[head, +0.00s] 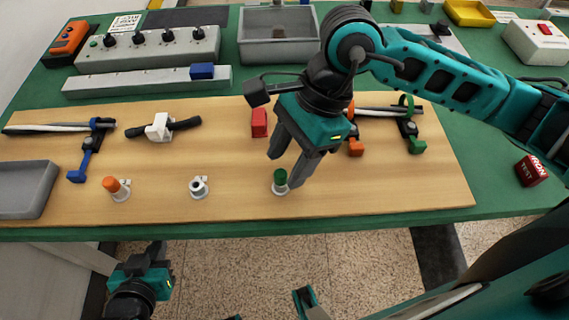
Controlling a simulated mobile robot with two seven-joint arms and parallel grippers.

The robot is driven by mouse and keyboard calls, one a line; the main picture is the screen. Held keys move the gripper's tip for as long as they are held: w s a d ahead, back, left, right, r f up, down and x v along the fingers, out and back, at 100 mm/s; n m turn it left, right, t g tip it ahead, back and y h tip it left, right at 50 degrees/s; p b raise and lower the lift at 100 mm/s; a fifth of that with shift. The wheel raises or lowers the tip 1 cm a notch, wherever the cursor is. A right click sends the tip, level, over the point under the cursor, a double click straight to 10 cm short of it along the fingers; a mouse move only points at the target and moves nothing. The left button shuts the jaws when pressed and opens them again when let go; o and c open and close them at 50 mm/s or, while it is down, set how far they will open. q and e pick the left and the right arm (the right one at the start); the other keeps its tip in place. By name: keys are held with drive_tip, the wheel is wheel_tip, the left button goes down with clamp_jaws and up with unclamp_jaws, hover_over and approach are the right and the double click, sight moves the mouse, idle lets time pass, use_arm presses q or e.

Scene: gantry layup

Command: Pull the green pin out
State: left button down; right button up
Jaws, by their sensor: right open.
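The green pin (280,176) stands upright in a white ring-shaped base on the wooden board (235,208), near its front edge. My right gripper (285,171) comes down from above. Its two dark fingers are apart, with the top of the green pin showing between and just below their tips. I cannot tell whether either finger touches the pin. My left gripper (153,249) is low at the bottom left, in front of the table edge and away from the pin. Its fingers overlap in view, so their opening is unclear.
Orange and green clamps (410,130) lie right of the gripper. A grey tray (22,188) sits far left.

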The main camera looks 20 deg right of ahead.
sight(281, 180)
drive_tip(key=shift+x, duration=1.2)
drive_tip(key=shift+c, duration=0.3)
clamp_jaws()
